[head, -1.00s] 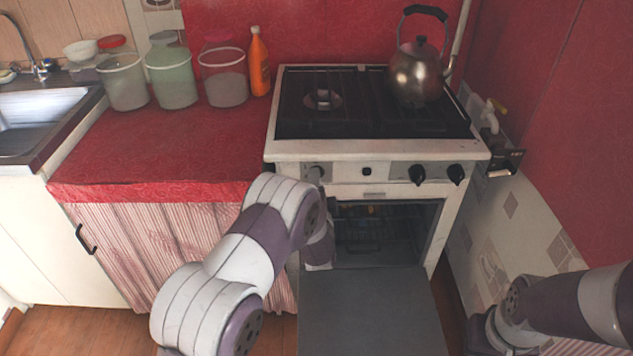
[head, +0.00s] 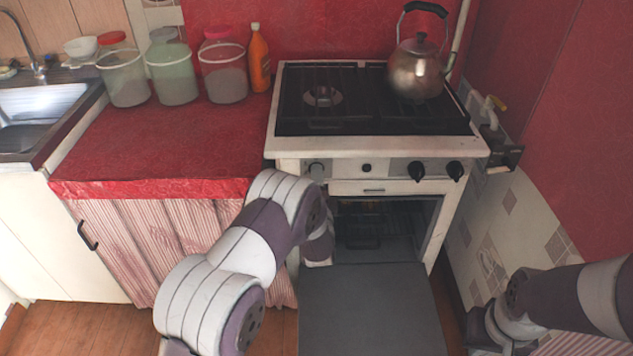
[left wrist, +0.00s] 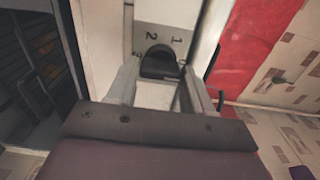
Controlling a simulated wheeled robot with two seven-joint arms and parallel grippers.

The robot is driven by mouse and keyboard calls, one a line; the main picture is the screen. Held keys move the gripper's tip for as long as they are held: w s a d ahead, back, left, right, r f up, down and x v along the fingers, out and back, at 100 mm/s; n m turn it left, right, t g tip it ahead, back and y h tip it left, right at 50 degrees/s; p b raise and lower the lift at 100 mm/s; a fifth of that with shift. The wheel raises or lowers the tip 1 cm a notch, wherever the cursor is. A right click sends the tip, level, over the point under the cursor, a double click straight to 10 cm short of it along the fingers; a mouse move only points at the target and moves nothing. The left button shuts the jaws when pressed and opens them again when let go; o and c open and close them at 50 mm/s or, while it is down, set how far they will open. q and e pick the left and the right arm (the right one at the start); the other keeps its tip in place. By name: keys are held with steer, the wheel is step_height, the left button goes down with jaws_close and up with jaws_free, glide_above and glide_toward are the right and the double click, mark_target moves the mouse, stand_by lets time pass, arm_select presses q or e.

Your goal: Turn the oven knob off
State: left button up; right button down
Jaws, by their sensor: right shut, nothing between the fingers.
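The oven (head: 345,147) has its door (head: 365,300) lowered open.
Two black knobs (head: 417,171) are at the panel's right. A kettle (head: 417,70) stands on the stove top. Jars (head: 174,75) and an orange bottle (head: 259,62) stand on the red counter (head: 165,145). The tiled wall is close on the right.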

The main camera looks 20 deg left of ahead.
arm_select(q)
steer(key=o, duration=0.3)
steer(key=p+v, duration=0.1)
steer(key=v, duration=1.1)
steer(key=shift+s, duration=0.4)
steer(key=shift+d, duration=0.15)
